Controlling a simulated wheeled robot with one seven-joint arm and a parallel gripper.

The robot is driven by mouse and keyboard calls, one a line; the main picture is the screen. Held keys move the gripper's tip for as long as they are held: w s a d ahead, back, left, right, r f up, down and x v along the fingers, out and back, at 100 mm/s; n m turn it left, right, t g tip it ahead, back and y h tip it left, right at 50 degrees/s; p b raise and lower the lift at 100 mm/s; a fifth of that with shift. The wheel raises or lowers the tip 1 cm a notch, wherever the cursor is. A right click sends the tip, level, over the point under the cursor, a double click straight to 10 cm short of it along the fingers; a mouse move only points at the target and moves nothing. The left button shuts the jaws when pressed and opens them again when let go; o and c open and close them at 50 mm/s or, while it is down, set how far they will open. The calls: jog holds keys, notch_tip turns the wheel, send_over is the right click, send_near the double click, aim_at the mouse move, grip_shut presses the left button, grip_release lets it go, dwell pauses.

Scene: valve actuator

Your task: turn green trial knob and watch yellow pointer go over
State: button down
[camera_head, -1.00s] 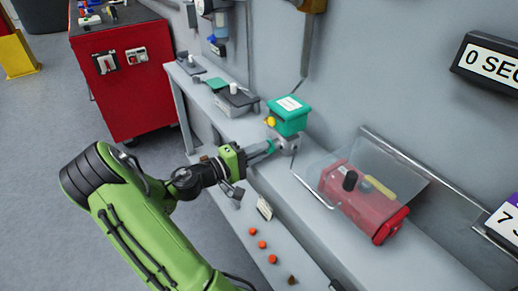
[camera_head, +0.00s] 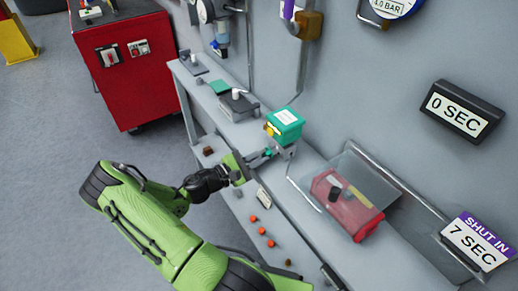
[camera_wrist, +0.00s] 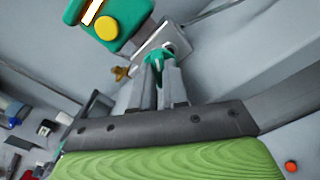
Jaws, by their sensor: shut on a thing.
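The green trial knob (camera_wrist: 158,62) is between my fingertips in the wrist view, below a green box (camera_wrist: 122,40) with a white label. My gripper (camera_wrist: 162,82) is shut on this knob, and the fingers hide much of it. In the head view, my gripper (camera_head: 264,155) reaches the knob from the left, just below the green box (camera_head: 285,125). A round yellow part (camera_wrist: 107,27) sits on the box's side. A yellow bar (camera_head: 361,196) lies on a red housing (camera_head: 345,215) under a clear cover. I cannot tell which yellow part is the pointer.
A wall display (camera_head: 461,111) reads "0 SEC". A lower sign (camera_head: 477,242) reads "SHUT IN 7 SEC". A red cabinet (camera_head: 125,75) stands at back left, beside open floor.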

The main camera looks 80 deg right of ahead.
jog(key=n+p, duration=0.4)
jog(key=n, duration=0.1)
jog(key=shift+f+n+p, duration=0.1)
jog(key=shift+n+p, duration=0.45)
jog(key=shift+n, duration=0.45)
jog(key=c, duration=1.4)
grip_release()
jog(key=v, duration=1.6)
jog(key=shift+d+b, duration=0.1)
jog(key=shift+b, duration=0.25)
